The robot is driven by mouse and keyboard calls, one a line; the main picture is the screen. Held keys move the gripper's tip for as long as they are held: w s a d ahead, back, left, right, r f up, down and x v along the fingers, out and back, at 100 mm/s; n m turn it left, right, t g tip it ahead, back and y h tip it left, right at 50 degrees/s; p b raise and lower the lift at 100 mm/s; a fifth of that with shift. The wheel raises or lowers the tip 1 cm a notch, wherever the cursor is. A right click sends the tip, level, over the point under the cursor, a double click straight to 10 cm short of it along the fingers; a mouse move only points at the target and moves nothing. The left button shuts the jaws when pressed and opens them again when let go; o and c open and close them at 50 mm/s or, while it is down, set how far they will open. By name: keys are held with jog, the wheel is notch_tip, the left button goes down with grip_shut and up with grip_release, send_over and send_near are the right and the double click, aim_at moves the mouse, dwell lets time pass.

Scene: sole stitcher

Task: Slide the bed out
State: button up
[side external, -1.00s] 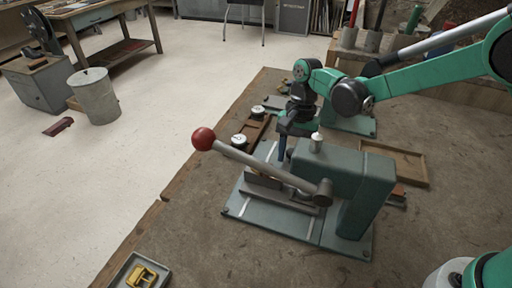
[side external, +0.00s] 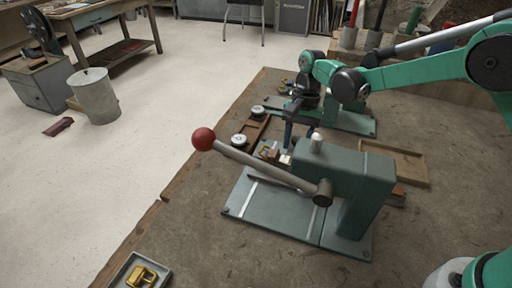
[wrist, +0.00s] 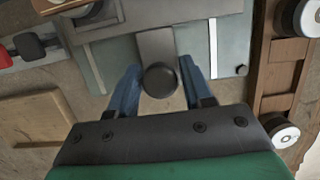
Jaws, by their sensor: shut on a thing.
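The green-grey stitcher (side external: 350,180) stands on its flat base plate (side external: 270,212) on the bench. Its lever (side external: 265,167) with a red ball slants over the base. The bed (wrist: 156,45) shows in the wrist view as a grey plate ending in a round black knob (wrist: 160,80). My gripper (wrist: 158,85) has its blue fingers shut around the knob, one on each side. In the side view my gripper (side external: 287,145) is low behind the stitcher, and the bed is mostly hidden there by the stitcher and lever.
A wooden tray (side external: 400,163) lies right of the stitcher. A wooden rack with white-topped spools (side external: 239,140) is at the bench's left edge. A second green-based machine (side external: 345,122) stands behind my gripper. A tray with a yellow part (side external: 143,275) is at the front.

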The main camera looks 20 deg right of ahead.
jog(key=shift+w+d, duration=0.15)
jog(key=shift+w, duration=0.05)
jog(key=shift+w+d, duration=1.35)
jog(key=o, duration=0.7)
jog(key=shift+o, duration=0.2)
notch_tip(320, 180, up, 6)
jog(key=shift+r, duration=0.25)
jog(key=shift+s, duration=0.1)
